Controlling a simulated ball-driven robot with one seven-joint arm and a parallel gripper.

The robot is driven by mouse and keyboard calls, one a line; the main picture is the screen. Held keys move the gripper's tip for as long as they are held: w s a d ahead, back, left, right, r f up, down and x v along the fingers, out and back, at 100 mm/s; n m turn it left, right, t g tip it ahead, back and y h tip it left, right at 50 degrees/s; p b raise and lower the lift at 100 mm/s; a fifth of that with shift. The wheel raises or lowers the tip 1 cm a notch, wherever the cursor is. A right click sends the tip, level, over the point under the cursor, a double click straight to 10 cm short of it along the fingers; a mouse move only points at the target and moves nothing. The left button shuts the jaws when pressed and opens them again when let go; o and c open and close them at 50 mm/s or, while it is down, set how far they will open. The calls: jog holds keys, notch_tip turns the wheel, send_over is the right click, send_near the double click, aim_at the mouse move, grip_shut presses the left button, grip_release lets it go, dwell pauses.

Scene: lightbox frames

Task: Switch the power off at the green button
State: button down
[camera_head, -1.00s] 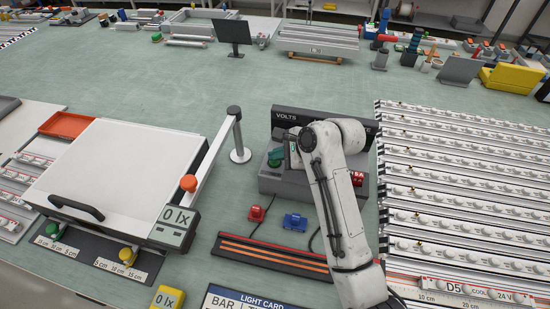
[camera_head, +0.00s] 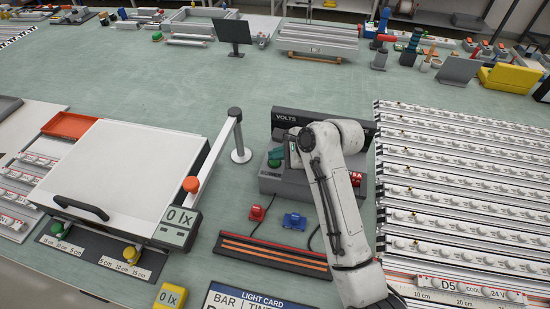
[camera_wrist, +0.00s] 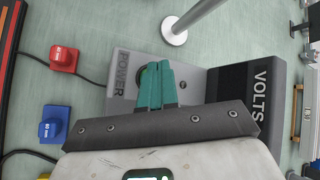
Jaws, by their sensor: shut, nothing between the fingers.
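The green button (camera_head: 275,159) sits on the left part of the grey power unit (camera_head: 270,186), below its dark VOLTS panel (camera_head: 287,120). In the wrist view, the POWER label (camera_wrist: 121,70) is beside the button (camera_wrist: 143,77), which is largely covered by my fingers. My gripper (camera_wrist: 158,72) has teal fingers, held together and empty, with the tips over the button. I cannot tell whether they touch it. In the head view my white arm hides much of the unit and most of the gripper.
A red knob (camera_head: 355,179) is on the unit's right side. A post (camera_head: 240,155) stands to the left, near the white lightbox (camera_head: 125,170). Its meter (camera_head: 176,227) reads 0 lx. Light rails (camera_head: 450,200) fill the right.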

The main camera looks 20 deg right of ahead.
aim_at(277, 163)
jog(key=shift+r, duration=0.1)
notch_tip(277, 163, up, 3)
jog(key=p, duration=0.3)
jog(key=shift+r, duration=1.45)
